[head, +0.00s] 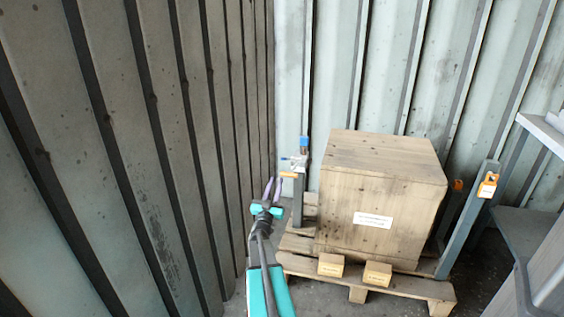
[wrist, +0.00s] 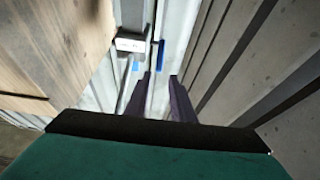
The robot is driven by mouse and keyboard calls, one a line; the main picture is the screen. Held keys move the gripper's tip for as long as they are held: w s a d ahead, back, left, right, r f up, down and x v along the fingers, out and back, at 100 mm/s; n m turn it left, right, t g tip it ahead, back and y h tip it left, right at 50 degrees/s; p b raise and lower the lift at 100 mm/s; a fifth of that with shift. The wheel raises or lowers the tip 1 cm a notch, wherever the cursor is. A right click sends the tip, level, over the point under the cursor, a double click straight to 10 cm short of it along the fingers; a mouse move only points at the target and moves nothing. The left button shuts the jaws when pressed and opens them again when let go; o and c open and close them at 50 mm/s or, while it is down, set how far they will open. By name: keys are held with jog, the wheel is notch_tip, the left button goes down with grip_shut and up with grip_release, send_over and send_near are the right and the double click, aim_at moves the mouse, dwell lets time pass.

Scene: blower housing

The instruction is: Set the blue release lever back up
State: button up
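A blue piece (head: 304,143), which looks like the release lever, shows at the top of a grey post (head: 298,203) left of the crate. It is too small to tell its angle. In the wrist view a narrow blue strip (wrist: 160,56) stands beside a white box (wrist: 130,42), beyond my fingertips. My gripper (head: 273,188) is in front of the post and lower left of the blue piece. In the wrist view its two purple fingers (wrist: 164,88) are apart with nothing seen held between them. I see no contact with the lever.
A large wooden crate (head: 378,200) stands on a pallet (head: 410,286) right of the post. Two small boxes (head: 331,265) sit at its front. A corrugated wall (head: 150,130) runs close along my left. Another post (head: 465,225) with an orange fitting (head: 488,185) stands at right.

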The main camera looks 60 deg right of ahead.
aim_at(283, 160)
jog(key=b+x, duration=0.2)
jog(key=x, duration=1.1)
jog(key=shift+b, duration=0.3)
jog(key=shift+a, duration=0.1)
grip_shut()
